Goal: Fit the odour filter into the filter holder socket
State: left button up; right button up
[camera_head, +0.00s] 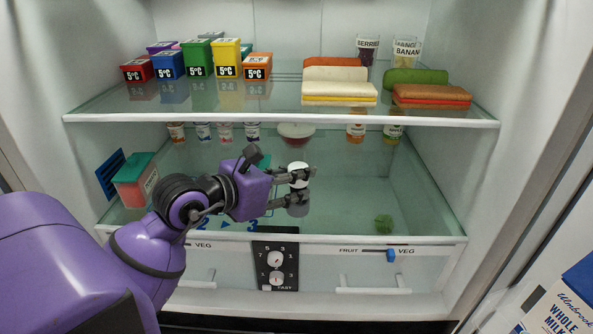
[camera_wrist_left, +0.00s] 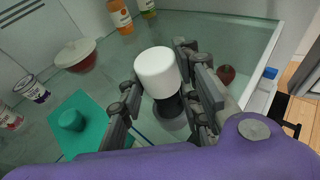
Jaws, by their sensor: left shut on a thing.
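My left gripper (camera_head: 298,176) reaches into the fridge over the lower glass shelf. It is shut on a white cylinder, the odour filter (camera_head: 298,168). In the left wrist view the filter (camera_wrist_left: 157,72) stands out between the two dark fingers of the gripper (camera_wrist_left: 168,88), with a dark round piece below it. I cannot tell whether that piece belongs to the filter. I cannot make out the filter holder socket for certain; a dark blue slatted piece (camera_head: 108,172) is on the left wall. My right gripper is not in view.
A teal-topped carton (camera_head: 134,184) stands at the left of the lower shelf (camera_head: 345,190). A red-and-white bowl (camera_head: 296,133) and small jars line the back. Boxes and wraps fill the upper shelf (camera_head: 285,118).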

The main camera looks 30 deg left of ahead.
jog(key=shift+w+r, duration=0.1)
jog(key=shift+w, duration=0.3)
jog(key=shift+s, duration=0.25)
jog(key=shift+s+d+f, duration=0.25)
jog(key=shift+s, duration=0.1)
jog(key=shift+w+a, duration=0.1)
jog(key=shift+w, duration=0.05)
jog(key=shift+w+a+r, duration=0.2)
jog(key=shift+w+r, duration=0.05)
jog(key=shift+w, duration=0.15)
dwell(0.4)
